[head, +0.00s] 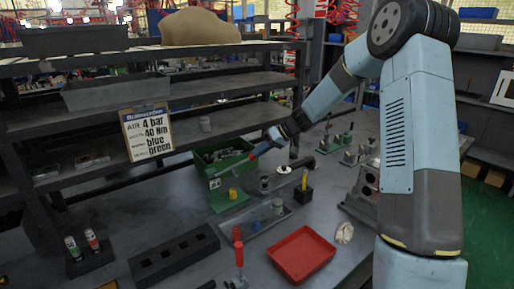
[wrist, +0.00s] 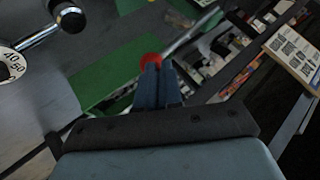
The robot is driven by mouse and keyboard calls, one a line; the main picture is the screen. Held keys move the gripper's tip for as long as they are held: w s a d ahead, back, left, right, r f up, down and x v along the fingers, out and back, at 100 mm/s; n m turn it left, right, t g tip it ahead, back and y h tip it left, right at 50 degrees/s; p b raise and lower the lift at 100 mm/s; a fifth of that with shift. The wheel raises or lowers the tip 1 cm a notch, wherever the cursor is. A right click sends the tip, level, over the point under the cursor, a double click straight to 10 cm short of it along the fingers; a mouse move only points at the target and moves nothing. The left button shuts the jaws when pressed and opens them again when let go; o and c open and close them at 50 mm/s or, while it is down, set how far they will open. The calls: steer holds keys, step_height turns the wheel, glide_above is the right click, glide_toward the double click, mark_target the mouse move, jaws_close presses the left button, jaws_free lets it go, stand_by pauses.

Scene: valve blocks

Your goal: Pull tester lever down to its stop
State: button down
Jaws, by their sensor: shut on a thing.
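My gripper (head: 266,146) reaches in from the right, at the right edge of the green crate, in the head view. In the wrist view my gripper (wrist: 153,70) has its blue fingers closed on the red knob (wrist: 151,59) of the tester lever. The lever's grey rod (wrist: 189,35) runs up and right from the knob. A green tester body (head: 226,201) with a yellow part stands just below and left of the gripper. The lever's pivot is not clear.
The green crate (head: 203,171) of parts lies behind the gripper. A sign (head: 147,133) hangs at left. A red tray (head: 300,256), a dark slotted block (head: 174,259) and a red-handled tool (head: 239,254) stand in front. A dial (wrist: 8,64) shows at left in the wrist view.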

step_height(320, 180, down, 8)
steer(key=m+g+y, duration=0.1)
steer(key=y, duration=0.3)
steer(key=shift+g, duration=0.4)
stand_by(0.3)
steer(key=r+v, duration=0.2)
steer(key=v, duration=1.2)
steer(key=shift+s+a+m, duration=0.25)
steer(key=shift+a+m, duration=0.05)
steer(key=shift+a, duration=0.1)
steer(key=shift+r, duration=0.1)
